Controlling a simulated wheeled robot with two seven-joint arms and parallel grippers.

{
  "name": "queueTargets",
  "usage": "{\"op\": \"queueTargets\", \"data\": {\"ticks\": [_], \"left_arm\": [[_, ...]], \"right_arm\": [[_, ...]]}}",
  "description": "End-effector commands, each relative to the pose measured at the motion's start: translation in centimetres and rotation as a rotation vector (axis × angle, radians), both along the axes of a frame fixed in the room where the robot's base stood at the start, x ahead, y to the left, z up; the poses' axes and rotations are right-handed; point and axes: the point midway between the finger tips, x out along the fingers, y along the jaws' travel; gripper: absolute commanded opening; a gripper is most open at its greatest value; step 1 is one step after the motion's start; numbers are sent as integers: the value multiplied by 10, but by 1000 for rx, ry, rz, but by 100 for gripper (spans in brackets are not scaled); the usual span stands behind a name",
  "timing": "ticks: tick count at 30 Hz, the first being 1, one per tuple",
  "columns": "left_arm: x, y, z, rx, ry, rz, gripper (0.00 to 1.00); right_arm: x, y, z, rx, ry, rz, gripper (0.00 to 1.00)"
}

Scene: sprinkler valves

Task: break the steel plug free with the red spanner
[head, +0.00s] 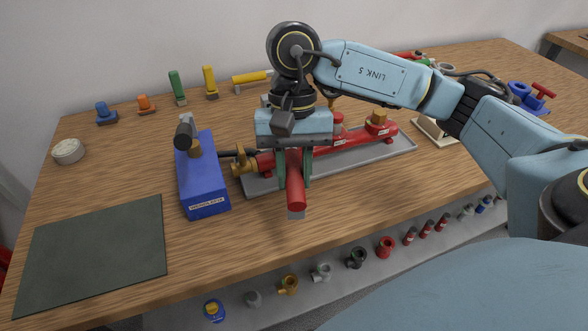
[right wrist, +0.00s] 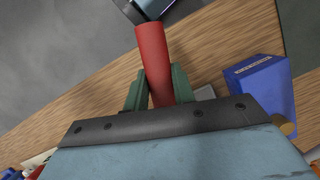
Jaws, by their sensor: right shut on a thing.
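My right gripper (head: 294,182) is shut on the red spanner (head: 296,194), with its green fingers on either side of the handle. The spanner hangs in front of the red pipe assembly, its handle pointing towards the table's front edge. The right wrist view shows the red handle (right wrist: 152,52) between the green fingers (right wrist: 155,90). The red pipe (head: 345,142) lies on a grey tray (head: 398,150), with brass fittings at both ends. I cannot pick out the steel plug for certain; the gripper covers part of the pipe. My left gripper is not in view.
A blue block (head: 205,183) with a brass and black fitting on top stands left of the pipe. A dark green mat (head: 95,252) lies at the front left. Coloured-handled tools stand along the back. Several fittings line a shelf below the front edge.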

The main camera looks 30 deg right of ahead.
Motion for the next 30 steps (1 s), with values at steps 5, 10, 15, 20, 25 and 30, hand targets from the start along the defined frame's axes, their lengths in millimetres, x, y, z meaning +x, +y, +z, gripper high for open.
{"op": "queueTargets", "data": {"ticks": [5,10,15,20,25,30], "left_arm": [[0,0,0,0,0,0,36],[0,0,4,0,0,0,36],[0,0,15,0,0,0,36],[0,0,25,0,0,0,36],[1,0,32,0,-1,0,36],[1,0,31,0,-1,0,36]], "right_arm": [[0,0,0,0,-1,0,0],[0,0,7,1,-2,0,0],[-1,1,26,2,-2,0,0],[-2,1,45,1,-3,1,0],[-4,2,59,1,-2,-1,0],[-4,2,58,1,0,0,0]]}}
